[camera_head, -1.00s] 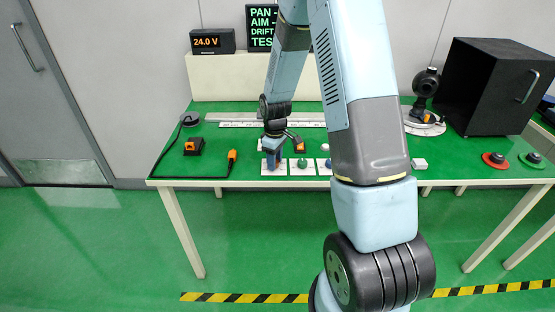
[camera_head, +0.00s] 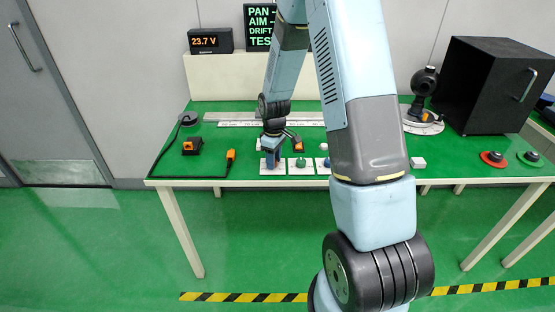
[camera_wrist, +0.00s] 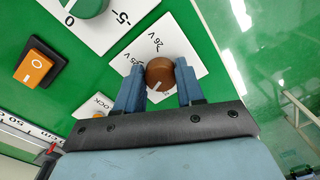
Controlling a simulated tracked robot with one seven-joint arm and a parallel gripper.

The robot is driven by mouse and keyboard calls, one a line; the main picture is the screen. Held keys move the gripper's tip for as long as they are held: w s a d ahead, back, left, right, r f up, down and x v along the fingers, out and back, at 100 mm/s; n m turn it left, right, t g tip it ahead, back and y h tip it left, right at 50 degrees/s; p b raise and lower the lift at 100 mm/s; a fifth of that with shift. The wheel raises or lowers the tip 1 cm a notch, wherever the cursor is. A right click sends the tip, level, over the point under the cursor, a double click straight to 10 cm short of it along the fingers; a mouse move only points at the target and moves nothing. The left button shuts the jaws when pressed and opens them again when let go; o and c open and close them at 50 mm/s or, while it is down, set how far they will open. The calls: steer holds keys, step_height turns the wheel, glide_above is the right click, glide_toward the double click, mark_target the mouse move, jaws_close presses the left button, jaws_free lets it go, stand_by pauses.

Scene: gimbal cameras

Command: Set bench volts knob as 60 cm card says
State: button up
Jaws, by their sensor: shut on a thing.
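In the wrist view my gripper (camera_wrist: 160,90) is shut on a brown knob (camera_wrist: 160,72), one blue finger on each side of it. The knob sits on a white dial plate (camera_wrist: 183,52) with "26 V" and a partly covered second volt mark; a pale pointer line shows on the knob. In the head view my gripper (camera_head: 272,158) is down at the left white plate (camera_head: 273,168) near the bench's front edge, and the knob is hidden there. The voltage display (camera_head: 211,40) reads "23.7 V". No 60 cm card can be made out; a ruler (camera_head: 230,123) lies behind.
A green knob (camera_head: 301,163) sits on the plate beside mine. An orange rocker switch (camera_wrist: 34,66) is close by in the wrist view. A black box (camera_head: 493,88) and a gimbal camera (camera_head: 424,85) stand at the right. A screen (camera_head: 260,28) is partly hidden by my arm.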

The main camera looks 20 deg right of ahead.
steer(key=shift+a, duration=0.3)
stand_by(0.4)
steer(key=o, duration=0.8)
steer(key=shift+s, duration=0.1)
steer(key=shift+o, duration=1.2)
steer(key=shift+d, duration=0.1)
steer(key=shift+r, duration=0.1)
step_height(320, 180, up, 14)
steer(key=shift+w+d+f, duration=0.15)
steer(key=shift+w+f, duration=0.05)
steer(key=shift+f, duration=0.05)
